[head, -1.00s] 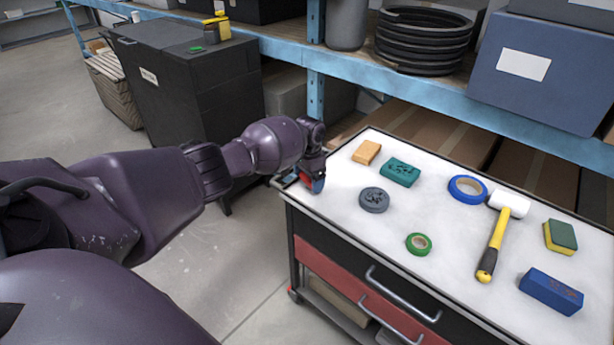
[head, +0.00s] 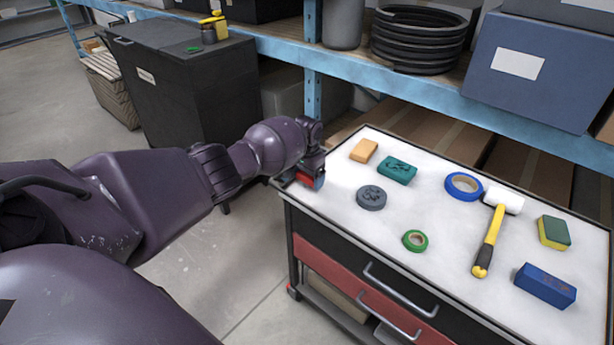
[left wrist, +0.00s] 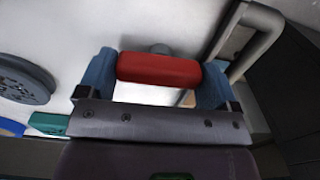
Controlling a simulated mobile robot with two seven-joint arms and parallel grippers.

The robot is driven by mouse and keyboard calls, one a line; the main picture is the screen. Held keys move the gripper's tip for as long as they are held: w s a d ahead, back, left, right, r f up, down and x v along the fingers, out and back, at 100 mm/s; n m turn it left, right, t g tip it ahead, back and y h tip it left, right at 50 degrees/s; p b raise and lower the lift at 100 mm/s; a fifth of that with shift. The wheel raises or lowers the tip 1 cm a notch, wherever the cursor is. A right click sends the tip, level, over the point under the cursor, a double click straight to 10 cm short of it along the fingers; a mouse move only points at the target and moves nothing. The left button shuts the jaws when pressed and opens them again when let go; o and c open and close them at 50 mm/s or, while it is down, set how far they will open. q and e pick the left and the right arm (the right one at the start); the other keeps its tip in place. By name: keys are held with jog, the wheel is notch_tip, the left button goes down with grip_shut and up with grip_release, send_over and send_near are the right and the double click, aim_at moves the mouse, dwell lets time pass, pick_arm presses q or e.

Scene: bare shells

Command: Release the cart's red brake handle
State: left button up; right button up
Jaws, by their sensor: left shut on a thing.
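The red brake handle (left wrist: 158,68) lies between the two blue fingertips of my left gripper (left wrist: 155,82) in the left wrist view. The gripper is shut on it, with a finger at each end. In the head view the left gripper (head: 308,174) is at the left corner of the cart (head: 325,225), and a bit of the red handle (head: 303,177) shows there between the fingers. A grey post shows behind the handle in the wrist view. My right gripper is not in view.
On the white cart top lie an orange block (head: 364,151), a teal block (head: 397,170), a grey disc (head: 371,197), green tape (head: 415,240), blue tape (head: 464,186), a mallet (head: 491,238), a sponge (head: 554,232) and a blue block (head: 546,285). A blue-beamed shelf (head: 430,85) stands behind.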

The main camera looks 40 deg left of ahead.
aim_at(307, 176)
pick_arm(q)
jog(key=o, duration=0.7)
jog(key=shift+o, duration=0.2)
notch_tip(307, 176, up, 6)
jog(key=shift+p, duration=0.95)
notch_tip(307, 176, up, 5)
jog(key=shift+f+p, duration=0.1)
jog(key=shift+p, duration=0.5)
